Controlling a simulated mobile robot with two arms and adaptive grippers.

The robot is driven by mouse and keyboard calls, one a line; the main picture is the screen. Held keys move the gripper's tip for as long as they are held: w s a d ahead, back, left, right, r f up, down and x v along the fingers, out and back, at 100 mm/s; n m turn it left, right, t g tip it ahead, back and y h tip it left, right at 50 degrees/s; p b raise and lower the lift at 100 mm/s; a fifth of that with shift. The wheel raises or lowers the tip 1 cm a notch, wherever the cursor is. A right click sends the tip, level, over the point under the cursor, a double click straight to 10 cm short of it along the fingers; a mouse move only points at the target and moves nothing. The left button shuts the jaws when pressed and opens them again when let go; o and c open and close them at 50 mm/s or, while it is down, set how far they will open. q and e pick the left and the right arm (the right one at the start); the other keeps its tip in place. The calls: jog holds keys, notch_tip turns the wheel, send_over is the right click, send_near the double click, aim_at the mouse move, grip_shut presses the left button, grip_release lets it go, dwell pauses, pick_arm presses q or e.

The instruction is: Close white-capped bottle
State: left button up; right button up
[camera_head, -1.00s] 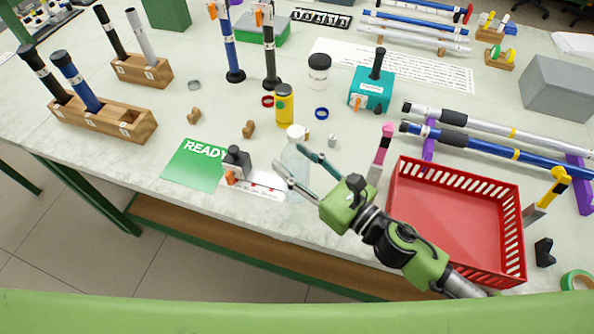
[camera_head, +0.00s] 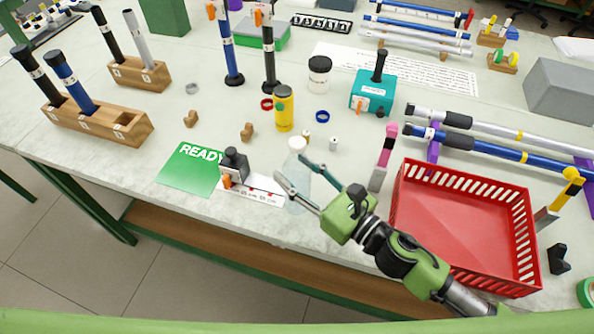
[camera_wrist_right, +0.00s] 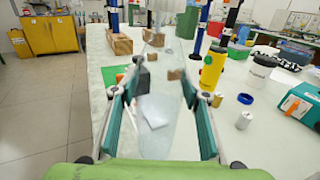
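The white-capped bottle (camera_head: 299,190) is a clear, see-through bottle near the table's front edge. In the head view its white cap (camera_head: 297,144) sits at the top; I cannot tell whether it is tight. I cannot tell whether the bottle touches the table. My left gripper is not in view.
A red basket (camera_head: 400,215) stands right of my right arm. A yellow container (camera_head: 284,112), a blue ring (camera_head: 322,116) and a small white cylinder (camera_head: 333,143) are behind.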

jog(key=shift+o, duration=1.3)
jog(key=shift+r, duration=0.15)
jog(key=b+v, duration=0.4)
jog(key=v, duration=0.8)
jog(key=shift+b, duration=0.3)
jog(key=shift+r, duration=0.15)
